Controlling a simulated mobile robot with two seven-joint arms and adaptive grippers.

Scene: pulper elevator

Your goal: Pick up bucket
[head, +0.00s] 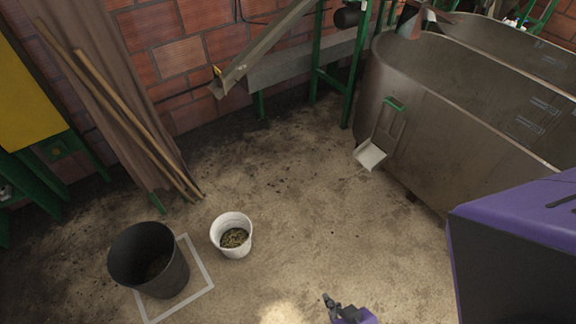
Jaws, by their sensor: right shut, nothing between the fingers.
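A white bucket (218,236) stands upright on the dirty concrete floor, with some greenish-brown material in its bottom. A larger black bucket (128,262) stands to its left, partly inside a white square outline on the floor; its inside is dark. My right gripper (328,299) shows at the bottom edge, right of and nearer than the white bucket. It is shut and empty, apart from both buckets. My left gripper is not in view.
A large metal tank (440,110) fills the right side, with a white scoop (370,155) at its wall. Two wooden poles (135,125) lean against the brick wall (180,60). A metal chute (262,48) slopes down at the back. The middle floor is clear.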

